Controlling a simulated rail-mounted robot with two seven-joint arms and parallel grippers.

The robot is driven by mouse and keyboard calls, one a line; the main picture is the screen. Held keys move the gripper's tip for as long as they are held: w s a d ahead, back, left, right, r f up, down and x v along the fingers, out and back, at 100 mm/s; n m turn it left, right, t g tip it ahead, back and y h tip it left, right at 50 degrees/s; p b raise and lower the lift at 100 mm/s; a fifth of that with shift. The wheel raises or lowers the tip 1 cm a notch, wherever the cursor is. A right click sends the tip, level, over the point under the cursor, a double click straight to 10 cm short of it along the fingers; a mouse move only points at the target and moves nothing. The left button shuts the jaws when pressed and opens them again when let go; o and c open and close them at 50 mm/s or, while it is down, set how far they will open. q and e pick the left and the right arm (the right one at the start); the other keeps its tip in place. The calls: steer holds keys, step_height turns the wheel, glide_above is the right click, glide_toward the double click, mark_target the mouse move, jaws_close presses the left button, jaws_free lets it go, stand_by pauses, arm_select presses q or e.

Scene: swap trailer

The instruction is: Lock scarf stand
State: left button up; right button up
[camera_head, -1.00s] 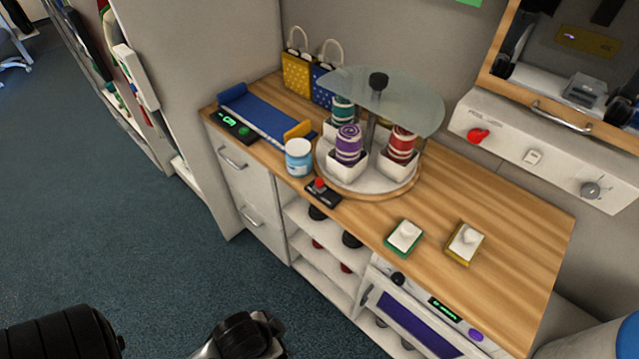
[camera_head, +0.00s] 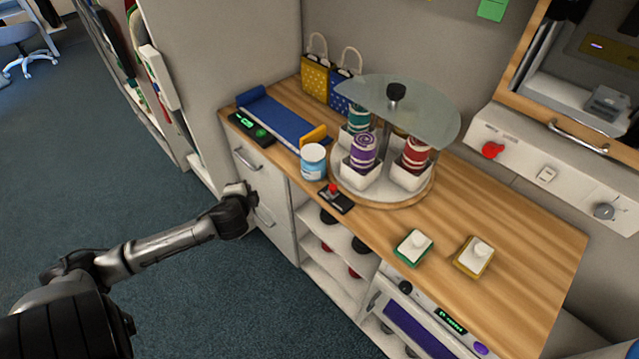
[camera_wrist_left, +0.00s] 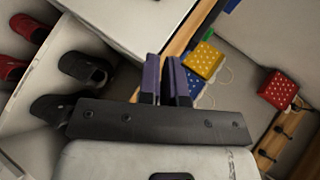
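The scarf stand is a round turntable with a half-round glass top (camera_head: 425,115) and a black knob (camera_head: 396,92). Rolled scarves in white cups stand on it: purple (camera_head: 363,152), red (camera_head: 415,154) and green (camera_head: 359,118). A small black box with a red knob (camera_head: 335,197) sits on the counter at the stand's front left. My left gripper (camera_head: 240,190) is in front of the drawers, below the counter top and left of the box. In the left wrist view its fingers (camera_wrist_left: 166,80) are close together with a narrow gap, nothing visible between them. My right gripper is not in view.
A white-blue jar (camera_head: 313,162) stands beside the stand. Green (camera_head: 413,248) and yellow (camera_head: 473,257) blocks lie on the right. Shoes (camera_wrist_left: 83,68) fill the shelves below.

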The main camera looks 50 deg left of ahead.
arm_select(q)
steer(key=w+a+r+m+t, duration=0.1)
steer(key=w+a+r+m, duration=0.1)
steer(key=w+a+r+m+t, duration=0.2)
steer(key=a+r, duration=0.1)
steer(key=shift+w, duration=0.35)
jaws_close()
steer(key=w+a+r+m+t+h, duration=0.2)
steer(key=w+r+m+t+h, duration=0.3)
steer(key=m, duration=0.8)
steer(key=s+d+f+m+g+h, duration=0.2)
steer(key=d+m+h, duration=0.4)
steer(key=m, duration=0.5)
steer(key=s+d+f+m+g+h, duration=0.1)
steer(key=s+d+f+m+h, duration=0.1)
steer(key=d+m+h, duration=0.4)
steer(key=m+h, duration=0.3)
steer(key=m, duration=0.1)
steer(key=shift+s+m+g, duration=0.3)
steer(key=shift+m+g, duration=0.1)
steer(key=shift+w, duration=0.1)
